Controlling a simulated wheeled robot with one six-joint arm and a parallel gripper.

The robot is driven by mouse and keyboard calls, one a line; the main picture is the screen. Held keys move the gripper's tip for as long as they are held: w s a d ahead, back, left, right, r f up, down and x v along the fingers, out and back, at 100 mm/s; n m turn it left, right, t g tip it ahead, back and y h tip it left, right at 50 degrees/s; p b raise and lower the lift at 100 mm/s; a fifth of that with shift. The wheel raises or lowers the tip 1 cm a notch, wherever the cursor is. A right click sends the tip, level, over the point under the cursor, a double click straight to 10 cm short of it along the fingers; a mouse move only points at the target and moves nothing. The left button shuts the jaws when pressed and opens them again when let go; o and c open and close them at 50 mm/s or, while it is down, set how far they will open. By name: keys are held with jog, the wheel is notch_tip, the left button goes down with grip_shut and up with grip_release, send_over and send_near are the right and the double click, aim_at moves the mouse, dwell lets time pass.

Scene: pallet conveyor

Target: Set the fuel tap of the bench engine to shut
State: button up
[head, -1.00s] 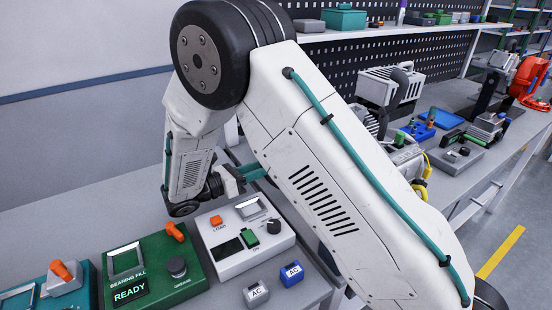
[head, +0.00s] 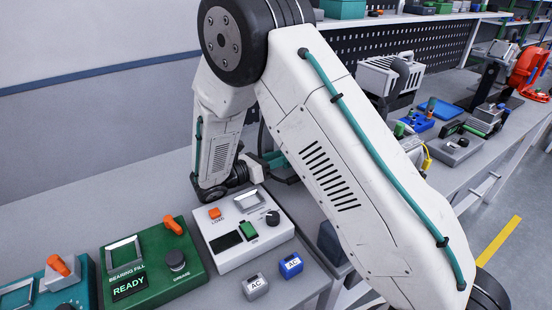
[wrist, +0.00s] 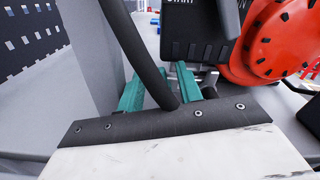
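The bench engine is mostly hidden behind my arm in the head view; its pale vented housing (head: 388,77) shows above the arm. In the wrist view a red round slotted cover (wrist: 275,42), apparently the engine's, stands right of my gripper. A black box marked START (wrist: 196,28) is beside it. My gripper (wrist: 157,72) has two teal fingers set apart, with nothing seen held between them. A dark bar crosses in front of them. In the head view my gripper (head: 273,159) is partly hidden by my arm. I cannot make out the fuel tap.
A white panel (head: 231,255) with an orange button and a green bearing-fill unit (head: 185,287) stand on the near bench. Grey and blue AC blocks (head: 291,265) lie beside them. A perforated wall (wrist: 28,35) is at the wrist view's left. A red machine (head: 527,68) stands far right.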

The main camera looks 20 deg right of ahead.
grip_shut()
jog(key=shift+w+a+f+n, duration=0.1)
jog(key=shift+w+n, duration=0.1)
jog(key=shift+n, duration=0.55)
jog(key=shift+w+a+f+n, duration=0.1)
jog(key=shift+w+n, duration=0.1)
jog(key=shift+n, duration=0.55)
grip_release()
jog(key=shift+d, duration=0.1)
